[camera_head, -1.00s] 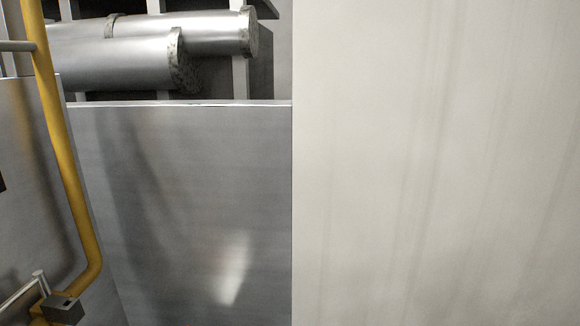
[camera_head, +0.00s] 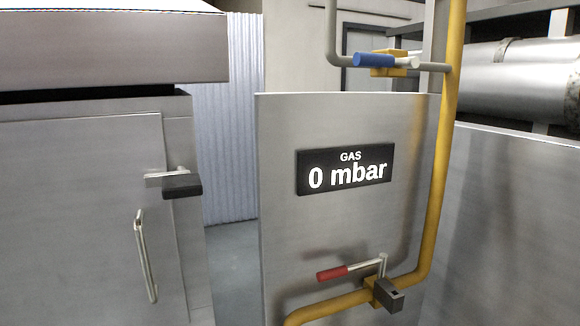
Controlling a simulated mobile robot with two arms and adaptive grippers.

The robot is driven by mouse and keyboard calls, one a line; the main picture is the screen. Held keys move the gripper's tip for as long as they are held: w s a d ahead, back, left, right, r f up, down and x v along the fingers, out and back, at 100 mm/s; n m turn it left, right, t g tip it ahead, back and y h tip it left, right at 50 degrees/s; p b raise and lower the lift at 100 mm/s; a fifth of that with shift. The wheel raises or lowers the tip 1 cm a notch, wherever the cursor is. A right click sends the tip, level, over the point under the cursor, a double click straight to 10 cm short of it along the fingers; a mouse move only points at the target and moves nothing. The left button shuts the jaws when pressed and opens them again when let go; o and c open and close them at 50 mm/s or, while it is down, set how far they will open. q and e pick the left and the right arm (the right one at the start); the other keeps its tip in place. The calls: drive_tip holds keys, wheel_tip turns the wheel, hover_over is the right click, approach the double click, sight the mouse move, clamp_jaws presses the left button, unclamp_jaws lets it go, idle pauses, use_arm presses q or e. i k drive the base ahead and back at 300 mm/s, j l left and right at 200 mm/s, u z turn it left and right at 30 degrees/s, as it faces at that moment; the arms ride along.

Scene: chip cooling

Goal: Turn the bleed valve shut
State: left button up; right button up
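Two lever valves show in the head view, and no label tells which is the bleed valve. One has a blue handle (camera_head: 373,60) that lies about level, pointing left along a thin grey pipe (camera_head: 336,35) beside the yellow pipe (camera_head: 444,150). Its body (camera_head: 398,70) is yellow. The other has a red handle (camera_head: 332,273) low on the yellow pipe, with a grey lever pointing left and a dark block (camera_head: 388,293) at its pivot. Neither of my grippers is in view.
A dark display (camera_head: 345,172) on a metal panel (camera_head: 285,225) reads "GAS 0 mbar". At left stands a metal cabinet (camera_head: 85,230) with a dark latch (camera_head: 182,186) and a bar handle (camera_head: 146,256). A floor gap lies between cabinet and panel. Metal cylinders (camera_head: 520,75) are at upper right.

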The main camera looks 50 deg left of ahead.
sight(359, 59)
drive_tip(key=u, duration=1.2)
